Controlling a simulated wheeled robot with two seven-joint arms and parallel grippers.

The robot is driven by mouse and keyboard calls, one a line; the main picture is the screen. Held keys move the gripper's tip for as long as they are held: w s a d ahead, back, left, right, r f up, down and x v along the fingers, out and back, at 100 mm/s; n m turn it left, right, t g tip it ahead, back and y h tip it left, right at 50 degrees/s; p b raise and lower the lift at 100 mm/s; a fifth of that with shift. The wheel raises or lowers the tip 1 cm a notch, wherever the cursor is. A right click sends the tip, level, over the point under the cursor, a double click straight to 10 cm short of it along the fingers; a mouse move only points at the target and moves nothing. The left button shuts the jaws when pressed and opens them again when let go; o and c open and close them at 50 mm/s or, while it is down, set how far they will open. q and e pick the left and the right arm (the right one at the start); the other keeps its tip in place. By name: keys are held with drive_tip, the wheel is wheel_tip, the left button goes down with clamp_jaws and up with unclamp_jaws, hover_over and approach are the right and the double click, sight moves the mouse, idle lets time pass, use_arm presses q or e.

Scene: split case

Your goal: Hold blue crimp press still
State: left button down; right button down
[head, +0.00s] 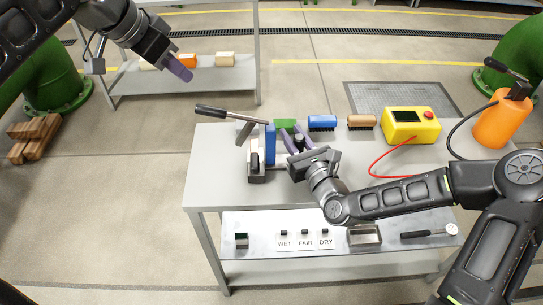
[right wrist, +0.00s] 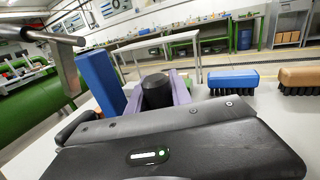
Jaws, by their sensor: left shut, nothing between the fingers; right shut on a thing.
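The blue crimp press (head: 270,146) stands upright on the left part of the grey table, with a grey base and a lever with a dark grip at its upper left. Its blue column also shows in the right wrist view (right wrist: 102,82). My right gripper (head: 297,140) is just right of the column. Its purple fingers are shut on a black round knob (right wrist: 157,92); I cannot tell whether the knob belongs to the press. My left gripper (head: 182,70) is raised at upper left, away from the table, shut and empty.
A green block (head: 286,124), a blue brush (head: 322,122) and a brown brush (head: 361,122) lie behind my right gripper. A yellow box (head: 411,125) with a red cable and an orange canister (head: 502,119) stand right. A lower shelf (head: 270,222) carries labels, a tray and a tool.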

sight(302, 149)
drive_tip(key=shift+f, duration=0.2)
drive_tip(key=c, duration=1.1)
unclamp_jaws()
drive_tip(key=shift+r, duration=0.15)
drive_tip(key=shift+d, duration=0.1)
drive_tip(key=shift+v, duration=0.95)
drive_tip(key=v, duration=0.3)
drive_tip(key=shift+s+d, duration=0.1)
drive_tip(key=shift+s, duration=0.15)
drive_tip(key=shift+s+d+r+p, duration=0.2)
drive_tip(key=shift+s+d+p, duration=0.1)
drive_tip(key=shift+s+p, duration=0.5)
drive_tip(key=shift+f+p+v, duration=0.2)
drive_tip(key=shift+p+v, duration=0.65)
drive_tip(key=shift+p, duration=0.15)
